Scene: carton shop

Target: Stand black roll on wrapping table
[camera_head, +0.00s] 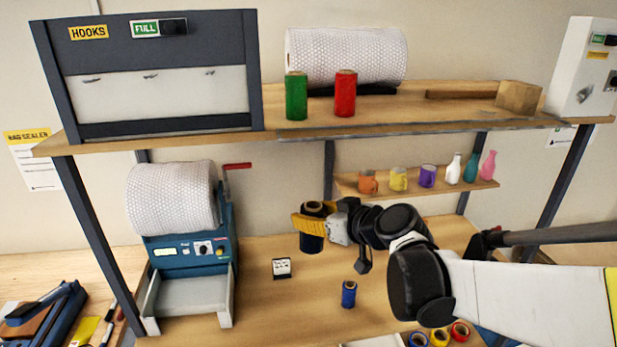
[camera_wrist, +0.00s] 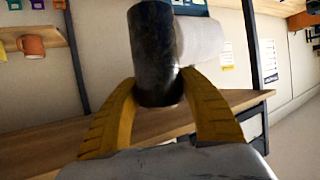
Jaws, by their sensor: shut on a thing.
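The black roll (camera_head: 311,243) is upright between the yellow fingers of my gripper (camera_head: 309,222) in the head view. In the wrist view the black roll (camera_wrist: 152,45) also shows, with a yellow finger of my gripper (camera_wrist: 158,92) on each side of it. My gripper is shut on the roll. The roll is over the wooden wrapping table (camera_head: 255,315), toward its back half. I cannot tell whether its bottom touches the tabletop. The fingers hide the roll's middle in the head view.
A blue roll (camera_head: 349,294) and a small black-and-white box (camera_head: 281,268) stand on the table. A bubble-wrap machine (camera_head: 190,252) stands at left. Tape rolls (camera_head: 439,338) lie at the front. Green (camera_head: 296,97) and red (camera_head: 345,94) rolls stand on the upper shelf. Mugs (camera_head: 398,180) line a low shelf.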

